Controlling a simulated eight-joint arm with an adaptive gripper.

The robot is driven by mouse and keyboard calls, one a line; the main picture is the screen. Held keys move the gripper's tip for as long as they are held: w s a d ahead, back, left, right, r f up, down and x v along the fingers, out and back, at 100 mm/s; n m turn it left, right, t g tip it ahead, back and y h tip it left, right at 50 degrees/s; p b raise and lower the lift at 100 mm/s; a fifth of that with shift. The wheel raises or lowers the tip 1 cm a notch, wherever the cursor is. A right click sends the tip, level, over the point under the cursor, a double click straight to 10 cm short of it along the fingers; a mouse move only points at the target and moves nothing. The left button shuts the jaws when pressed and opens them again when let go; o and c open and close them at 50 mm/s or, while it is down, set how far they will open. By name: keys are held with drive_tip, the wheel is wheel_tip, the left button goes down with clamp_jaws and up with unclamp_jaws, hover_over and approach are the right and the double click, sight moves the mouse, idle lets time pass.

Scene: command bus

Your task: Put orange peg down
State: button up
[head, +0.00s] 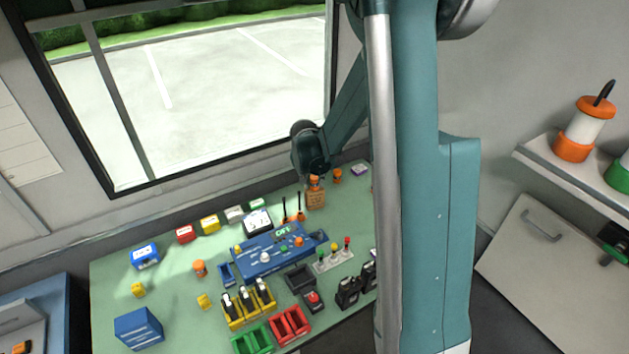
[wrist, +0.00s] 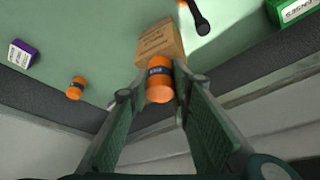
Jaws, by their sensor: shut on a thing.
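An orange peg (wrist: 159,88) with a dark labelled band sits between the fingers of my gripper (wrist: 161,91) in the wrist view. My gripper is shut on it. In the head view the peg (head: 314,183) shows just below my gripper (head: 315,172), at the back of the green table. A brown cardboard box (head: 316,199) is right below the peg; it also shows in the wrist view (wrist: 158,42), partly covered by the peg. I cannot tell whether the peg touches the box.
A second orange cylinder (head: 337,176) stands right of the box, with a purple-and-white box (head: 360,169) beyond it. Black-handled orange tools (head: 299,211) stand left of the box. A blue panel (head: 268,252) is in front. My arm hides the table's right side.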

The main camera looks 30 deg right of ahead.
drive_tip(key=shift+f, duration=0.15)
drive_tip(key=o, duration=0.9)
drive_tip(key=shift+r, duration=0.25)
drive_tip(key=shift+p+v, duration=0.7)
drive_tip(key=shift+v, duration=5.25)
